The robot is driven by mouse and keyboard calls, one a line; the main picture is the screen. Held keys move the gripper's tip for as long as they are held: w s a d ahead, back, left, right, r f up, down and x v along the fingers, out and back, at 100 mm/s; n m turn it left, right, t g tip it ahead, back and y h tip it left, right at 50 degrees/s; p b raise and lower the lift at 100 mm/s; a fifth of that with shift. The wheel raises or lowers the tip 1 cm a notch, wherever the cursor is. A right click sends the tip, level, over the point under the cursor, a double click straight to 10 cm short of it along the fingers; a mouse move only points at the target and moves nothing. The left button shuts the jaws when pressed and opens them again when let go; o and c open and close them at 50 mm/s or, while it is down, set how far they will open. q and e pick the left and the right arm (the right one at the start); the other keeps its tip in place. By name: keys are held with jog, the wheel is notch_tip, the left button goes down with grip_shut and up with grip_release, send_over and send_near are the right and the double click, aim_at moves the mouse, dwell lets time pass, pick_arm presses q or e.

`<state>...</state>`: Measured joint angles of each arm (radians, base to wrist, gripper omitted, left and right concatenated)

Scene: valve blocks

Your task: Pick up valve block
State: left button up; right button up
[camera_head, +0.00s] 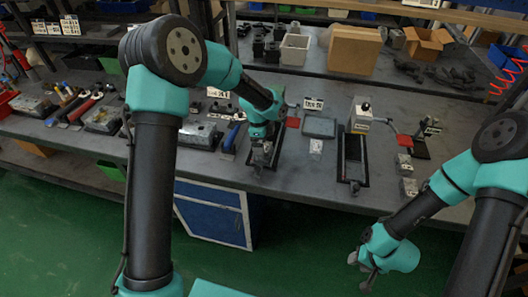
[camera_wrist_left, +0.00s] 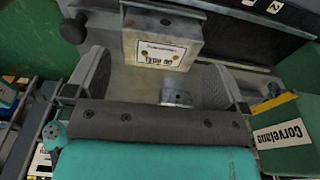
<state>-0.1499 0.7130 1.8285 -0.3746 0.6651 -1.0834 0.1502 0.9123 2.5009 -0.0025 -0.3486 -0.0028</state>
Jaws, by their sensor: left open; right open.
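My left gripper (camera_head: 262,160) is low over the front of the bench, right of the blue-handled tool. In the left wrist view, its two dark finger pads (camera_wrist_left: 155,82) stand apart, open. A metallic block (camera_wrist_left: 160,50) with a white printed label lies just beyond and partly between the pads, apparently not gripped. A smaller grey metal piece (camera_wrist_left: 176,92) shows between the pads. In the head view the gripper mostly hides this spot. Other small grey blocks sit on the bench: one at the middle (camera_head: 315,148), others at the right (camera_head: 408,187). My right gripper (camera_head: 366,270) hangs open and empty over the floor.
A black narrow tray (camera_head: 352,180) stands on the bench right of the left gripper. A grey flat tray (camera_head: 319,127), a white box with a black knob (camera_head: 361,115) and a metal box (camera_head: 198,135) are nearby. A cardboard box (camera_head: 354,50) is on the bench behind.

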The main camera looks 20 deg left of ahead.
pick_arm(q)
jog(key=shift+d+f, duration=0.2)
jog(key=shift+f, duration=1.35)
jog(key=c, duration=1)
jog(key=shift+r, duration=0.15)
jog(key=shift+w+r, duration=0.1)
jog(key=shift+r, duration=1.75)
jog(key=s+d, duration=0.1)
jog(key=s, duration=0.4)
jog(key=s+d, duration=0.2)
jog(key=s, duration=0.3)
jog(key=s+d+r, duration=0.1)
jog(key=s, duration=0.4)
jog(key=shift+s+d, duration=0.25)
